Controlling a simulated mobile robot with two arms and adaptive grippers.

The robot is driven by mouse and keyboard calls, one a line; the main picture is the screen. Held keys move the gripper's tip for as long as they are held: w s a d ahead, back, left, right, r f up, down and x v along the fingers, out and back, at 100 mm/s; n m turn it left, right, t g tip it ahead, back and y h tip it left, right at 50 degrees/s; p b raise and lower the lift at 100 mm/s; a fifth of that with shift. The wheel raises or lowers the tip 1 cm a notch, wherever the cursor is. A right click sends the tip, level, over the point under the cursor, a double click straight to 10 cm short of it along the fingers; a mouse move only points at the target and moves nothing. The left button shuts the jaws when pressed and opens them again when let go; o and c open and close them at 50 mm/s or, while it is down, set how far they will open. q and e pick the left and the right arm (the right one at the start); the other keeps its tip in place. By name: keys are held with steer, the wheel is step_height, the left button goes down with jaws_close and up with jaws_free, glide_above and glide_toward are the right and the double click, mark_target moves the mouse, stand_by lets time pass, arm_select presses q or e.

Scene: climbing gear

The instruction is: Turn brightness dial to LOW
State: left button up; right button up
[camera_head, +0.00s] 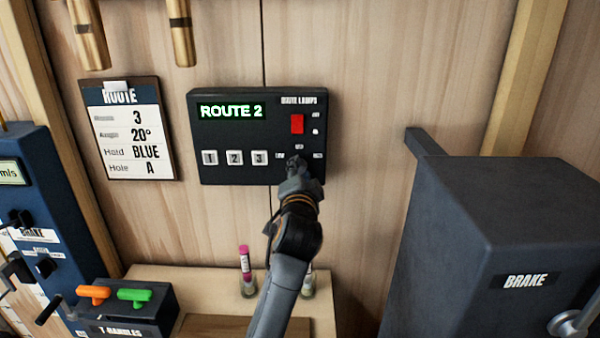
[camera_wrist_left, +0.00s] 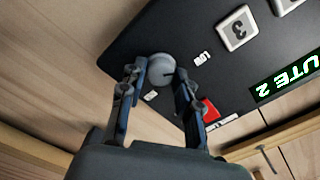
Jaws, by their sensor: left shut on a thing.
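The brightness dial is a round grey knob (camera_wrist_left: 160,70) on the black route lamp panel (camera_head: 225,172). In the left wrist view a dark line marks its face, but I cannot tell which label it points at. The small white label on the side toward the 3 button looks like LOW (camera_wrist_left: 202,58). My left gripper (camera_head: 297,163) is at the panel's lower right, its fingers (camera_wrist_left: 163,82) on either side of the dial and shut on it. In the head view the gripper hides most of the dial. My right gripper is in neither view.
The panel has a red switch (camera_head: 297,124), numbered buttons (camera_head: 234,158) and a green display reading ROUTE 2 (camera_head: 231,111). A route card (camera_head: 128,130) hangs to the left. A dark BRAKE box (camera_head: 480,230) stands at right. A wooden shelf (camera_head: 200,279) with small tubes is below.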

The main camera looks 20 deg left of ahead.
arm_select(q)
steer(key=o, duration=1.2)
steer(key=shift+c, duration=0.2)
